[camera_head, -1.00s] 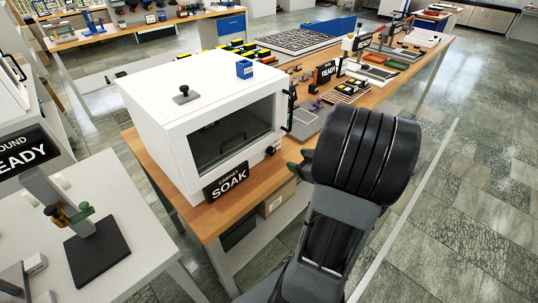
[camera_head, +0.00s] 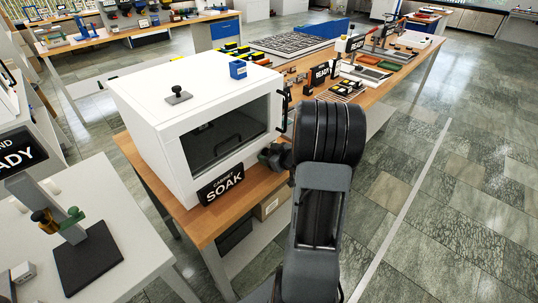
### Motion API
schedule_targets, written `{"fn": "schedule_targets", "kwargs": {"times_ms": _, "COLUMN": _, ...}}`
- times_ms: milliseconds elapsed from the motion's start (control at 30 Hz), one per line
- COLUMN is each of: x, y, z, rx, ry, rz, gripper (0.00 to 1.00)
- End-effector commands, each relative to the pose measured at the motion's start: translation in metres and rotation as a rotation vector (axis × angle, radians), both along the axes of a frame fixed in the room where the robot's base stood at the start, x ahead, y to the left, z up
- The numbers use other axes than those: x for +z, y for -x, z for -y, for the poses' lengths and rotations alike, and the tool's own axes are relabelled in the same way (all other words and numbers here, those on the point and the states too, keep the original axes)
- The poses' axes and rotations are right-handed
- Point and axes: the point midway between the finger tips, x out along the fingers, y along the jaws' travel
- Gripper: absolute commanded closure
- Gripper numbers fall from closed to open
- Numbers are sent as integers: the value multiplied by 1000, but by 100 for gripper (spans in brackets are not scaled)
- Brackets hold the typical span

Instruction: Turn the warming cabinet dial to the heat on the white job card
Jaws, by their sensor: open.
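The white warming cabinet (camera_head: 150,130) stands on the near end of the wooden bench, with a dark glass door (camera_head: 225,135) and a black sign (camera_head: 221,186) reading "CABINET SOAK" below it. My gripper (camera_head: 272,158) is at the lower right corner of the cabinet front, partly hidden by my dark wrist. It is open. The dial is hidden behind my gripper and wrist, so I cannot tell its setting or whether the fingers touch it. I cannot make out a white job card.
A blue box (camera_head: 238,70) and a black knob (camera_head: 179,95) are on the cabinet's top. A grey table with a small press (camera_head: 70,232) stands at left. Trays and tools crowd the wooden bench (camera_head: 205,226) behind the cabinet. The floor at right is clear.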

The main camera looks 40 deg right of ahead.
Motion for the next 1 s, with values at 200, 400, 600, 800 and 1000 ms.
{"fn": "schedule_targets", "kwargs": {"times_ms": 200, "x": 0, "y": 0, "z": 0, "rx": 0, "ry": 0, "rz": 0, "gripper": 39}}
{"fn": "schedule_targets", "kwargs": {"times_ms": 400, "x": 0, "y": 0, "z": 0, "rx": 0, "ry": 0, "rz": 0, "gripper": 58}}
{"fn": "schedule_targets", "kwargs": {"times_ms": 600, "x": 0, "y": 0, "z": 0, "rx": 0, "ry": 0, "rz": 0, "gripper": 77}}
{"fn": "schedule_targets", "kwargs": {"times_ms": 800, "x": 1, "y": 0, "z": 0, "rx": 0, "ry": -2, "rz": 0, "gripper": 88}}
{"fn": "schedule_targets", "kwargs": {"times_ms": 1000, "x": 4, "y": 0, "z": 0, "rx": 0, "ry": -51, "rz": -11, "gripper": 88}}
